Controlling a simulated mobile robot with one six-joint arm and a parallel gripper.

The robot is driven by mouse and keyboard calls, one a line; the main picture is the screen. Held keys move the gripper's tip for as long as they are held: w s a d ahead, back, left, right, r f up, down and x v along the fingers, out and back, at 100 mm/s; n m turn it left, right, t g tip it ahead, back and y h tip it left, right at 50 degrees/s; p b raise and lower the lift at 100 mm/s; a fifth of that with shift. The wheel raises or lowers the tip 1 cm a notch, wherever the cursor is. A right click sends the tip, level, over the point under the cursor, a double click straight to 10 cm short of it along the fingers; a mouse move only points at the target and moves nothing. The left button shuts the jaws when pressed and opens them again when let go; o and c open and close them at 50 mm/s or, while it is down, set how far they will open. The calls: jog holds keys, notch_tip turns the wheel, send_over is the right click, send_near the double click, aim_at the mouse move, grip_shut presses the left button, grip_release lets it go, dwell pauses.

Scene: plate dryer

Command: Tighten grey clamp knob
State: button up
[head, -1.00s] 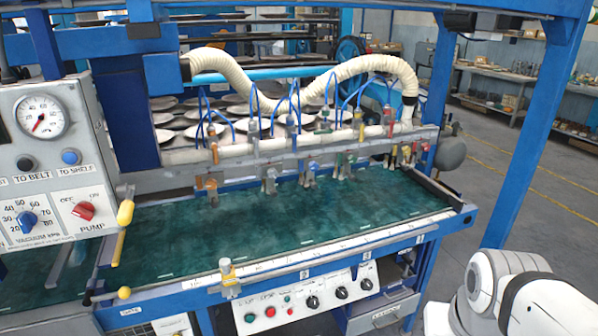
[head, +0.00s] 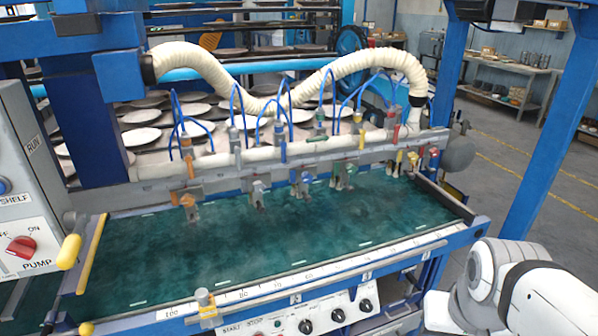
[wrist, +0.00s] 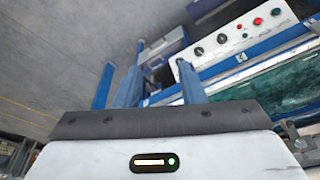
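Several clamps with coloured knobs hang along the white pipe and metal rail above the green belt. A grey knob (head: 234,135), which appears to be the grey clamp's, is near the left part of the rail, between an orange clamp (head: 187,168) and a blue knob (head: 280,137). How tight it is cannot be seen. My gripper (wrist: 160,68) shows in the wrist view as two bluish fingers standing apart with nothing between them. It is away from the clamps, facing the machine's front end and the floor. The head view shows only my white arm, lower right.
The green belt (head: 250,245) lies below the clamp rail. A blue upright (head: 528,150) stands at the right, near my arm. A yellow-ended handle (head: 69,251) and the pump panel (head: 25,225) are at the left. Open floor (head: 560,225) lies right of the machine.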

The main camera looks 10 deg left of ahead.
jog(key=shift+s+r, duration=0.1)
jog(key=shift+s, duration=0.1)
jog(key=shift+o, duration=0.6)
jog(key=shift+a, duration=0.15)
jog(key=shift+o, duration=1.2)
jog(key=w+a+f+n+t+y+b, duration=0.1)
jog(key=w+a+t+b, duration=0.2)
jog(key=w+a, duration=0.4)
jog(key=w, duration=0.6)
jog(key=shift+w+f+t+b, duration=0.2)
jog(key=shift+f+t+b, duration=0.15)
jog(key=shift+t+b, duration=0.05)
jog(key=n+t+y+b, duration=0.3)
jog(key=t+y+b, duration=0.4)
jog(key=t+y, duration=0.15)
send_near(259, 189)
jog(key=w, duration=0.1)
jog(key=p+x, duration=0.1)
jog(key=x, duration=0.7)
jog(key=shift+s+a+r, duration=0.1)
jog(key=shift+a, duration=0.1)
jog(key=shift+c, duration=0.3)
jog(key=shift+m, duration=0.3)
jog(key=c, duration=0.9)
